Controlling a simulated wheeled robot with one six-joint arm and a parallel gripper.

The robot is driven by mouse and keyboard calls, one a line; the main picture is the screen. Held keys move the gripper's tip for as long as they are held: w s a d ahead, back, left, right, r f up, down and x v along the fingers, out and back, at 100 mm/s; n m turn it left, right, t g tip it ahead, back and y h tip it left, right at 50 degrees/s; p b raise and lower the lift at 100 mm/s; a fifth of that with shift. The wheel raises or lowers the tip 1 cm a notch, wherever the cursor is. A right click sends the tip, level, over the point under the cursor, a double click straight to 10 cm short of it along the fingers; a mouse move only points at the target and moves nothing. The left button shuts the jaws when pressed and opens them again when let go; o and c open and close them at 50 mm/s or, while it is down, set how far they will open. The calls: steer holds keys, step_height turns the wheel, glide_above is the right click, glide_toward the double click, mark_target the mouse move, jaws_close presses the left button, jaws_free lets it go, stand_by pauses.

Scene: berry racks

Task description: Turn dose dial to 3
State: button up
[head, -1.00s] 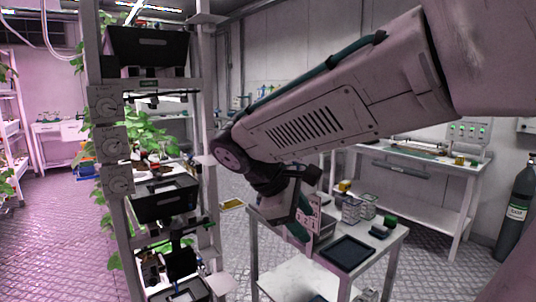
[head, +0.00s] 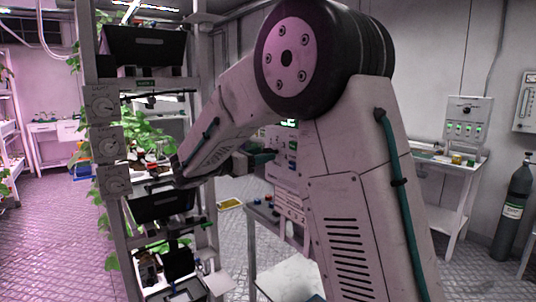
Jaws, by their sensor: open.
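My gripper (head: 264,157) is small in view, right of the rack and well apart from these dials. It points right, towards a white panel (head: 285,165) with a green display and buttons. Its jaws are open, with nothing seen between them; contact with the panel cannot be told.
The rack (head: 207,110) carries dark bins (head: 160,205) and leafy plants (head: 140,130). A white cart (head: 285,272) stands right of it, partly hidden by my arm. A bench (head: 450,200) and a dark gas cylinder (head: 512,205) are at the right. The left floor aisle is clear.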

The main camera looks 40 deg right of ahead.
steer(key=shift+d, duration=1.6)
steer(key=c, duration=1)
steer(key=shift+o, duration=0.2)
